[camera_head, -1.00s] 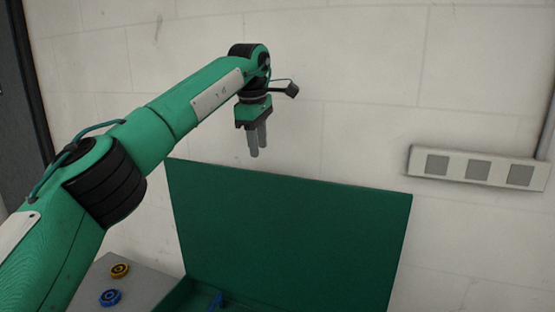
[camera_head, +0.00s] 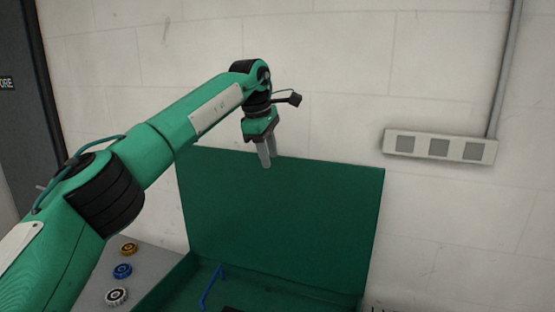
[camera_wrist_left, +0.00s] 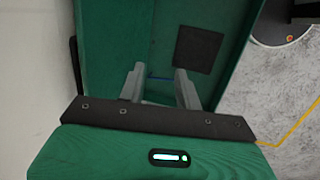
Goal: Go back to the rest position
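My left gripper (camera_head: 265,160) hangs from the green arm, in front of the top edge of an upright green panel in the head view. Its two grey fingers point down. In the left wrist view the fingers (camera_wrist_left: 160,85) stand apart with nothing between them, above the inside of a green box (camera_wrist_left: 110,45). My right gripper is in neither view.
The green box's raised lid (camera_head: 290,215) stands against the pale wall. A blue rod (camera_head: 211,287) shows inside the box. Yellow (camera_head: 129,249), blue (camera_head: 122,271) and white (camera_head: 116,296) round parts lie on a grey surface at left. A wall socket strip (camera_head: 440,146) is at right.

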